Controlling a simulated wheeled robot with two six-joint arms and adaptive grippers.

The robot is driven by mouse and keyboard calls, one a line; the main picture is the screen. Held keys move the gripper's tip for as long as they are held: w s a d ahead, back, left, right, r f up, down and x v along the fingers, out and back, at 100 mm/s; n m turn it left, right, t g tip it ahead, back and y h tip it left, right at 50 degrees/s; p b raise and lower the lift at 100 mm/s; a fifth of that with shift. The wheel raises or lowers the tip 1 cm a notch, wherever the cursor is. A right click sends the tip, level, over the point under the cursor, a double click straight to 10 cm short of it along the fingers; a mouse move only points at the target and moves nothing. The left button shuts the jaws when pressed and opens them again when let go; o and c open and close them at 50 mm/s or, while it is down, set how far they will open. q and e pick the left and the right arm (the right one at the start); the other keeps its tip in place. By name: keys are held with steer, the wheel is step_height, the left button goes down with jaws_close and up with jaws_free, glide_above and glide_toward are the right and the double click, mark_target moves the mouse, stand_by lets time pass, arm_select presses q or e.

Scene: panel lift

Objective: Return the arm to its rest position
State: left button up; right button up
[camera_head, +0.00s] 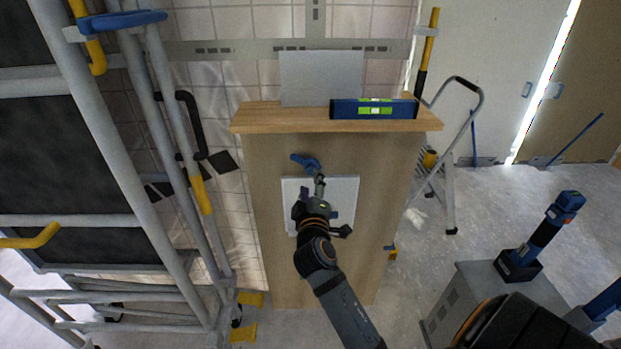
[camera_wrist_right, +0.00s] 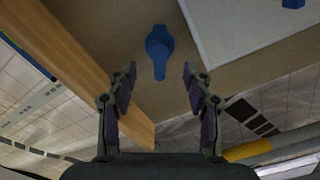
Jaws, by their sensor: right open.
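My right gripper (camera_head: 319,184) is in front of the tall wooden cabinet (camera_head: 275,240), over a pale panel (camera_head: 345,190) on its front. In the right wrist view the two fingers (camera_wrist_right: 163,92) are apart, with nothing held between them. A blue turn-knob (camera_wrist_right: 158,50) on the wooden face lies beyond the fingertips, apart from them. It also shows in the head view (camera_head: 305,162), just above the gripper. The pale panel (camera_wrist_right: 255,30) is at the upper right in the wrist view. My right arm covers part of the panel. My left gripper is in neither view.
A blue spirit level (camera_head: 374,109) and a grey plate (camera_head: 320,78) are on the cabinet top. Metal scaffolding (camera_head: 110,150) stands at left. A stepladder (camera_head: 448,190) is behind the cabinet's right side. A grey box (camera_head: 475,290) carries a blue-black tool (camera_head: 540,240) at lower right.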

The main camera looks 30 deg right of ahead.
steer(key=shift+f, duration=0.1)
stand_by(0.4)
steer(key=s+a+f+g+y, duration=0.2)
steer(key=f+g+y, duration=0.1)
steer(key=f, duration=1.4)
steer(key=s+a+f+g+y, duration=0.1)
steer(key=a+f+g+y, duration=0.15)
steer(key=f, duration=1.45)
steer(key=s+f+g+y, duration=0.1)
steer(key=s+f+g, duration=0.1)
steer(key=s+f, duration=0.8)
steer(key=s+f+m+g+y, duration=0.1)
steer(key=s+f+m+g, duration=0.1)
steer(key=s+f, duration=0.7)
steer(key=s+f+m+g, duration=0.2)
steer(key=s+f+g, duration=0.15)
steer(key=s, duration=0.85)
steer(key=s+f+m+g+y, duration=0.1)
steer(key=s+f, duration=0.7)
steer(key=s, duration=0.3)
step_height(320, 180, up, 13)
steer(key=w+p, duration=0.1)
steer(key=p, duration=1.1)
steer(key=shift+a+f, duration=0.15)
steer(key=shift+a, duration=0.15)
